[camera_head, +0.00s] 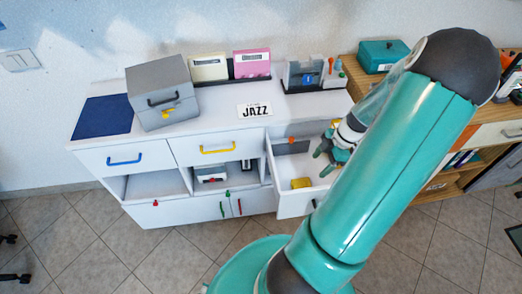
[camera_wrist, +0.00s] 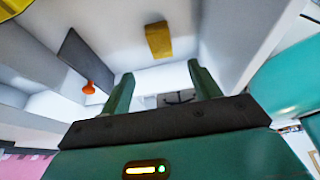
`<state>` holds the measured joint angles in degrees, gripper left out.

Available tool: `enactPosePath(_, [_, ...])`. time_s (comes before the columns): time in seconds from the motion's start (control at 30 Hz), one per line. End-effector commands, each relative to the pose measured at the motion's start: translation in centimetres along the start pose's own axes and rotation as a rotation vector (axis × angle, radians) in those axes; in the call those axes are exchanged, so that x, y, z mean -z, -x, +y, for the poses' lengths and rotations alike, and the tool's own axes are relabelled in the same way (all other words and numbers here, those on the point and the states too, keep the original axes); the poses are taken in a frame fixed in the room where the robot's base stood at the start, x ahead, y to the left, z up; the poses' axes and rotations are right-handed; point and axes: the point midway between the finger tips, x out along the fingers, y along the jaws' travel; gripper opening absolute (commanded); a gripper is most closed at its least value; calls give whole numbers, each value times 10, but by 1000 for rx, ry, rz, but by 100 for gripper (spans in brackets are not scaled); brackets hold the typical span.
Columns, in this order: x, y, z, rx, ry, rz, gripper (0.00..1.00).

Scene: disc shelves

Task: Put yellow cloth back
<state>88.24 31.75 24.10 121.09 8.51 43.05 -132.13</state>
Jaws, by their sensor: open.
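The yellow cloth (camera_head: 301,183) appears as a small yellow block-like piece inside the open drawer (camera_head: 297,206), near its front. It also shows in the wrist view (camera_wrist: 159,39), lying on the white drawer bottom beyond my fingertips. My gripper (camera_head: 322,160) is over the open drawer. In the wrist view my gripper (camera_wrist: 160,71) has its two green fingers spread apart with nothing between them. The cloth is apart from the fingers. My arm hides the right side of the drawer.
A dark grey plate (camera_wrist: 85,60) with an orange knob stands in the drawer. On the white cabinet top are a grey box (camera_head: 163,92), a blue mat (camera_head: 105,117), a JAZZ card (camera_head: 254,111) and disc holders. A wooden shelf unit (camera_head: 350,68) stands right. Tiled floor is clear in front.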

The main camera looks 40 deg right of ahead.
Motion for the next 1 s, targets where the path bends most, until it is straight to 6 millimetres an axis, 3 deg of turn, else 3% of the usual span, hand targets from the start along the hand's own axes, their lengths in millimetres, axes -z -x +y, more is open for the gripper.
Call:
enactPosePath(0.13, [12,5,4,10,-14,-24,62])
enactPosePath(0.23, [38,16,12,24,-57,-79,62])
enactPosePath(0.4, [108,45,22,5,-182,-213,62])
enactPosePath(0.57, [180,70,19,-77,-310,-302,62])
enactPosePath(0.77, [266,98,-3,-229,-471,-323,62])
enactPosePath(1.0, [353,127,-56,-400,-667,-201,62])
